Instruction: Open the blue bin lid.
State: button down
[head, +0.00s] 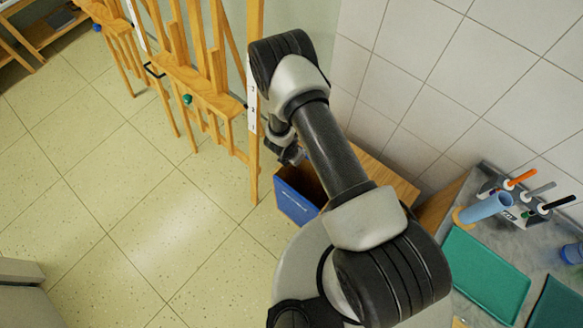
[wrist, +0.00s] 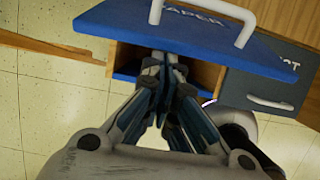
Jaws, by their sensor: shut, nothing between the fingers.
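The blue bin lid (wrist: 195,33) has a white handle and the word PAPER; it spans the top of the wrist view. An opening in the wooden bin unit (wrist: 208,75) shows beneath its edge, so the lid stands away from the front. In the head view the blue lid (head: 296,199) stands out from the unit, with a dark gap behind it. My gripper (wrist: 165,62) is shut and empty, its fingertips at the lid's lower edge; I cannot tell if they touch. In the head view my gripper (head: 291,154) is just above the lid, partly hidden by my arm.
A grey lid (wrist: 262,88) with a white handle is right of the opening. Wooden easels (head: 200,85) stand left of the unit, close to my arm. A tiled wall (head: 440,75) and a counter with a green tray (head: 484,275) lie right. The left floor is clear.

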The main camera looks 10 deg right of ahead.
jog(key=w+d+r, duration=0.2)
jog(key=d, duration=0.1)
jog(key=w+d+r, duration=0.1)
jog(key=w+d, duration=0.1)
jog(key=shift+r, duration=0.15)
dwell(1.1)
